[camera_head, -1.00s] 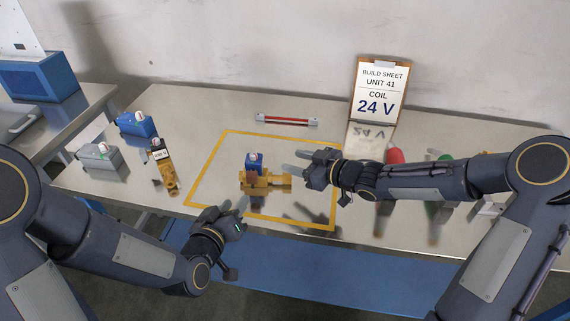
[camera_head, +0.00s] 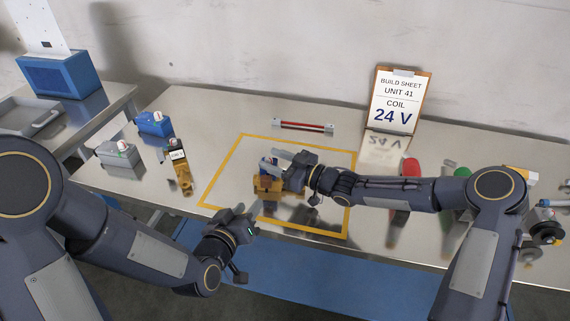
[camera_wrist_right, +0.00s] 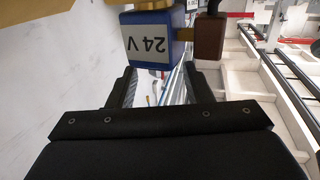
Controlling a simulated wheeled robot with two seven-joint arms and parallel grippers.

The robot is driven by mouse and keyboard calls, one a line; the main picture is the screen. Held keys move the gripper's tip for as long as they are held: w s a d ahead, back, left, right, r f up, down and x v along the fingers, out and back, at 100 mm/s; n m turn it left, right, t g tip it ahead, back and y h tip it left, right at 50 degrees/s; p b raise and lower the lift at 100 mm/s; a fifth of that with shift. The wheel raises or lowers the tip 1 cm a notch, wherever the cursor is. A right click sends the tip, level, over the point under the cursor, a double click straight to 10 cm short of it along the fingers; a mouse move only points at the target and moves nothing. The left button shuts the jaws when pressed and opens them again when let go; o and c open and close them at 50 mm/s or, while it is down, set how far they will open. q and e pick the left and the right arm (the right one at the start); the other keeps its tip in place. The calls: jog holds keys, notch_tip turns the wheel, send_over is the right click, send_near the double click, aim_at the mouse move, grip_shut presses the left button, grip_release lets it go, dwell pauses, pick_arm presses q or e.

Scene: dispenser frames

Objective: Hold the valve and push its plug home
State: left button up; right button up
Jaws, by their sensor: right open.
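The valve (camera_head: 266,187) has a brass body with a blue coil (camera_head: 264,165) on top and stands inside the yellow outline. My right gripper (camera_head: 278,164) is open beside the coil and partly covers the valve in the head view. In the right wrist view the blue coil (camera_wrist_right: 152,46), with an upside-down "24 V" label, is just beyond the open fingers (camera_wrist_right: 160,86). A brown block (camera_wrist_right: 209,37), perhaps the plug, is beside the coil; I cannot tell how far in it sits. My left gripper (camera_head: 247,208) is open and empty near the table's front edge.
A build sheet (camera_head: 398,105) reading "COIL 24 V" stands at the back. A blue coil (camera_head: 154,123), a grey coil (camera_head: 118,155) and a dark-topped brass valve (camera_head: 181,175) are at left. A red bar (camera_head: 303,126) lies behind the outline. A red object (camera_head: 411,168) is at right.

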jog(key=shift+a, duration=0.15)
jog(key=shift+c, duration=0.5)
grip_shut()
dwell(0.6)
